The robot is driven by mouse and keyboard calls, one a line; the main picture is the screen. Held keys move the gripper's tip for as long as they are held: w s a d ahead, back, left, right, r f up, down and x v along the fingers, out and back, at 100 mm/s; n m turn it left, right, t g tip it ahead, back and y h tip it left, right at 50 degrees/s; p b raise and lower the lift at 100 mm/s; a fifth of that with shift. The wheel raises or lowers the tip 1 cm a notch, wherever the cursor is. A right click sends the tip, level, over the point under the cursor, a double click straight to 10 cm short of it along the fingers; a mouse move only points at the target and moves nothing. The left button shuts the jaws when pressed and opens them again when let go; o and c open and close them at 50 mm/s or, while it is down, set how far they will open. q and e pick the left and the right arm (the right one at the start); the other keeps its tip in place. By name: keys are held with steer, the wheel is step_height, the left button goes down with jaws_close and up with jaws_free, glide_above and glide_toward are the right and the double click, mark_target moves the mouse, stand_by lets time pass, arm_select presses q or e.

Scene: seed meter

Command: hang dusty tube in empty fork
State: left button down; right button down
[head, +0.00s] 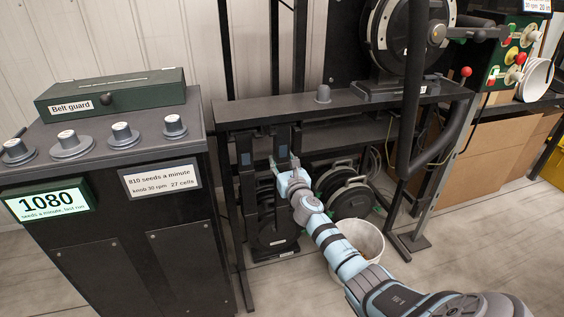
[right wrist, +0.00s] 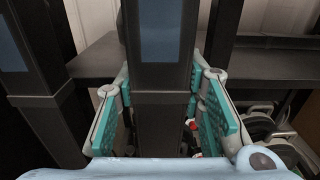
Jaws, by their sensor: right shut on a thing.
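My right gripper (head: 284,164) is shut on a dark upright tube (head: 282,141) with a blue patch near its top, below the black rack beam. In the right wrist view the gripper's teal-padded fingers (right wrist: 163,80) stand on both sides of the dark square tube (right wrist: 160,115). A second dark tube (head: 245,170) with a blue patch stands to its left, and it also shows at the left of the right wrist view (right wrist: 38,65). Dust on the tubes cannot be made out. The forks are not clear; I cannot tell whether the held tube's top touches one. My left gripper is not in view.
The black rack beam (head: 345,107) runs just above the tubes. A dark control cabinet (head: 185,260) stands close on the left. A white bucket (head: 362,238) is on the floor below my right arm, with black reels (head: 348,197) behind it. Cardboard boxes (head: 490,148) stand at right.

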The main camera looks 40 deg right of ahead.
steer(key=shift+f, duration=0.25)
steer(key=c, duration=1)
jaws_free()
steer(key=shift+s, duration=0.1)
steer(key=v, duration=1.2)
